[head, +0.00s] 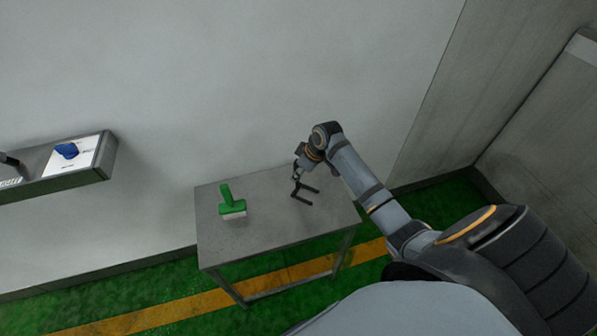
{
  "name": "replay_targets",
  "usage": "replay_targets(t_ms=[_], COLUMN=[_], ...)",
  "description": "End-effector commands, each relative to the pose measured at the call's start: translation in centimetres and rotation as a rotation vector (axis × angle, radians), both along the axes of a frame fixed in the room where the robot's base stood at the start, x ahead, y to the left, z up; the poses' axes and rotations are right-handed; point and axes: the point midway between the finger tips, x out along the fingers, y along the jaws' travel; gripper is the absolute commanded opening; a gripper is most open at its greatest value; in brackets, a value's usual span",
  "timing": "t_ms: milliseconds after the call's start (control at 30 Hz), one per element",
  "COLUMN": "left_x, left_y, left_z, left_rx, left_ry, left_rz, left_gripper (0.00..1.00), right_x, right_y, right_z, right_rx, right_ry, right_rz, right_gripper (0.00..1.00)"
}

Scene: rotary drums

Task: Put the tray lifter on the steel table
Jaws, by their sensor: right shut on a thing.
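The steel table (270,232) stands against the wall in the middle of the head view. My right gripper (298,175) is over the right part of its top, reached by my arm from the right. It is shut on the tray lifter (303,189), a small dark tool with two prongs pointing right. The lifter is at or just above the tabletop; I cannot tell whether it touches. The gripper's fingers are small and partly hidden by my wrist. My left gripper is not in view.
A green hand brush (231,204) with a pale lower edge lies on the table's left part. The table's front area is bare. The floor is green with a yellow stripe.

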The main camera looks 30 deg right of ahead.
Motion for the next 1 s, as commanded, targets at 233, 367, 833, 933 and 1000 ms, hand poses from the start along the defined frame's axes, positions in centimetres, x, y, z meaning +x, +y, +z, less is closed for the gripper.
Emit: replay_targets(t_ms=[233,367,833,933,1000], left_x=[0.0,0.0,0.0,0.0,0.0], left_y=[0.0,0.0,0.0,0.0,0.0], left_z=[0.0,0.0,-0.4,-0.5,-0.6], left_rx=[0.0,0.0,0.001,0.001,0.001], left_ry=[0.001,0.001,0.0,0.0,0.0], left_rz=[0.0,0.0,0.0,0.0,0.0], left_gripper=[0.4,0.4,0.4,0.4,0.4], right_x=[0.0,0.0,-2.2,-2.9,-3.3], right_y=[0.0,0.0,-1.6,-2.0,-2.2], right_z=[0.0,0.0,6.6,8.6,9.7], right_rx=[-0.001,-0.001,-0.007,-0.007,-0.006], right_ry=[0.001,0.001,-0.003,-0.002,-0.001], right_rz=[0.0,0.0,0.001,0.001,0.001], right_gripper=[0.46,0.46,0.46,0.46,0.46])
